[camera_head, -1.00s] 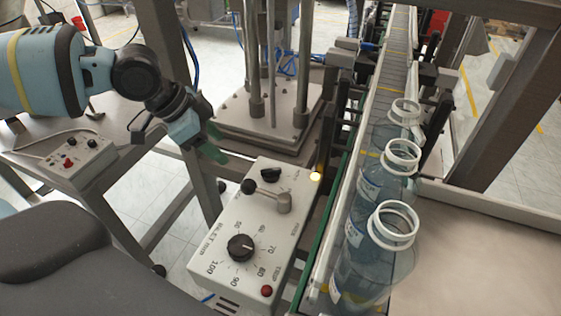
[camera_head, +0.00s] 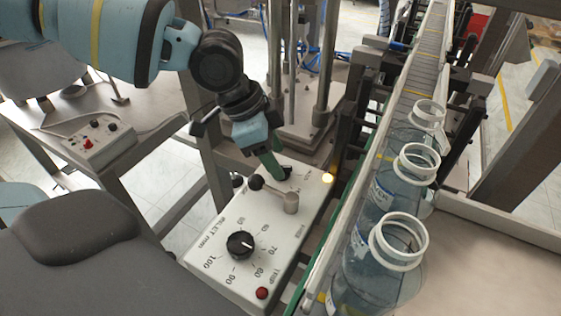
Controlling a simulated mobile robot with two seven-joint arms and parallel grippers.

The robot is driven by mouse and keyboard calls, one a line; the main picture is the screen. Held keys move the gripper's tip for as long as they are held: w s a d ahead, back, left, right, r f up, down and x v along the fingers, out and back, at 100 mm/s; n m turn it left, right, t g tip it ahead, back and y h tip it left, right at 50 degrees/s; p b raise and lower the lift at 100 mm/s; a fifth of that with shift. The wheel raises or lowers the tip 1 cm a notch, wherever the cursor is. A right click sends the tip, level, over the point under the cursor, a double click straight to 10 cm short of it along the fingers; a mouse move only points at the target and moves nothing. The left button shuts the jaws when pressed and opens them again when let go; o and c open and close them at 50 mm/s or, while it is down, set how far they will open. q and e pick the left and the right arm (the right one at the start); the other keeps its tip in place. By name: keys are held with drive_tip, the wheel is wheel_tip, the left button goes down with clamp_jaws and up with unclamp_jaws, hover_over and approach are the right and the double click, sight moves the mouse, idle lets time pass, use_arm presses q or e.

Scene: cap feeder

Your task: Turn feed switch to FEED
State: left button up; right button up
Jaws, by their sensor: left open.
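The white control box (camera_head: 216,269) sits left of the conveyor. At its far end is a small black switch knob (camera_head: 287,171), partly hidden by my left gripper. My left gripper (camera_head: 273,172) is open, its green fingers pointing down at the far end of the box, close to the knob; whether they touch it I cannot tell. Nearer on the box are a lever with a black ball (camera_head: 256,183) and grey hub (camera_head: 291,203), a large black dial (camera_head: 239,245) and a red button (camera_head: 262,293). A yellow lamp (camera_head: 327,178) is lit. My right gripper is not in view.
Several clear bottles with white rings (camera_head: 399,243) stand on the conveyor (camera_head: 423,60) right of the box. Metal posts (camera_head: 325,70) rise behind the box. A small box with a red button (camera_head: 92,145) lies on the left table.

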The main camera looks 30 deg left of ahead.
use_arm(q)
drive_tip(key=shift+x, duration=1.4)
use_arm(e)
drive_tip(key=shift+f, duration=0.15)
use_arm(q)
drive_tip(key=shift+c, duration=0.2)
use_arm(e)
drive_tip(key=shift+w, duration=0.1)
use_arm(q)
drive_tip(key=c, duration=0.9)
